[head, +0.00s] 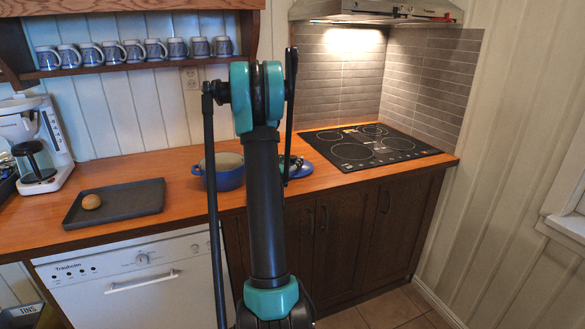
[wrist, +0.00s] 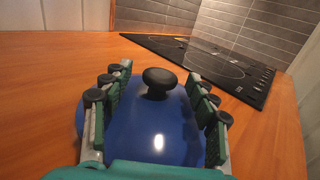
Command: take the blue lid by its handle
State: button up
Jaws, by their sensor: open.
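The blue lid (wrist: 150,128) lies on the wooden counter with its round black handle (wrist: 159,82) facing up. In the head view the lid (head: 321,164) is partly hidden behind my arm. In the wrist view my gripper (wrist: 163,82) is open, with one finger on each side of the handle and a gap on both sides. The fingers extend over the lid and touch nothing that I can make out.
A blue pot (head: 229,178) stands on the counter left of the lid. A black cooktop (head: 368,146) lies to the right. A dark tray (head: 117,204) with a round brown item (head: 91,202) and a white coffee maker (head: 38,143) are further left. Mugs (head: 127,52) line a shelf above.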

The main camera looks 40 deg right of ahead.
jog(key=shift+x, duration=0.75)
grip_shut()
